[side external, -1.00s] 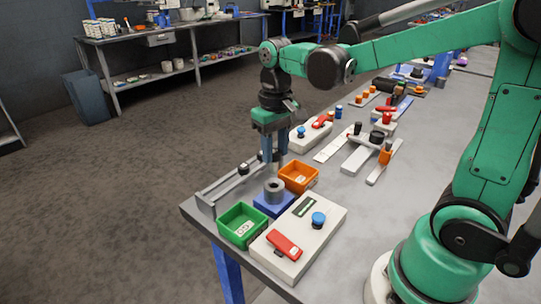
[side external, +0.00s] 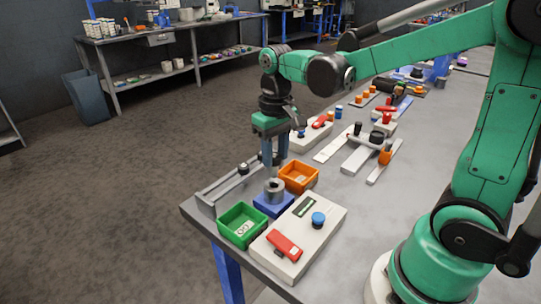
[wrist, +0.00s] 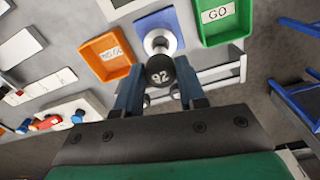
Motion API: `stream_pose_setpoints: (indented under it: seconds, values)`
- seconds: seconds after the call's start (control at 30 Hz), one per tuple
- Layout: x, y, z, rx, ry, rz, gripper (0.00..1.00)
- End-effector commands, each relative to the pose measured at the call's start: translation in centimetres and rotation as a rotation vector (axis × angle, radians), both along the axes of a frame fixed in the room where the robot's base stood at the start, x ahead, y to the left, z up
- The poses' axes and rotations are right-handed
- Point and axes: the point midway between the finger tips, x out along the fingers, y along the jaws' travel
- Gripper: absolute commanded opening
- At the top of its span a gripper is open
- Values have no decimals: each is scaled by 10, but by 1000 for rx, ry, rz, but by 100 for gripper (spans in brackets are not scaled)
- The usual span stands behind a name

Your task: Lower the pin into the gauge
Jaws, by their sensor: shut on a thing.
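My gripper (side external: 271,162) is shut on a pin (wrist: 160,70), which has a black round end marked "92" in the wrist view. The gauge is a grey ring (side external: 274,192) on a blue block (side external: 270,208). In the side view my fingertips are just above and behind the ring. In the wrist view the ring (wrist: 160,40) shows just beyond the pin's end, on the blue block. The pin's lower part is hidden, so I cannot tell whether it touches the ring or is inside it.
A green bin (side external: 226,236), labelled "GO" in the wrist view, and an orange bin (side external: 312,188) flank the blue block. A grey rail rack (side external: 208,197) stands at the left. A white box (side external: 318,243) with a blue knob and red lever is in front.

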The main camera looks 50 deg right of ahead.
Motion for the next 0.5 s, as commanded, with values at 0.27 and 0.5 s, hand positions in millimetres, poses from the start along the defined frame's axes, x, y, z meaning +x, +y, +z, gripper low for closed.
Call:
stream_pose_setpoints:
  seconds: [0.27, 0.5]
  values:
    - [0, 0, 0, 0, 0, 0, 0]
    - [0, 0, -5, 0, 0, 0, 0]
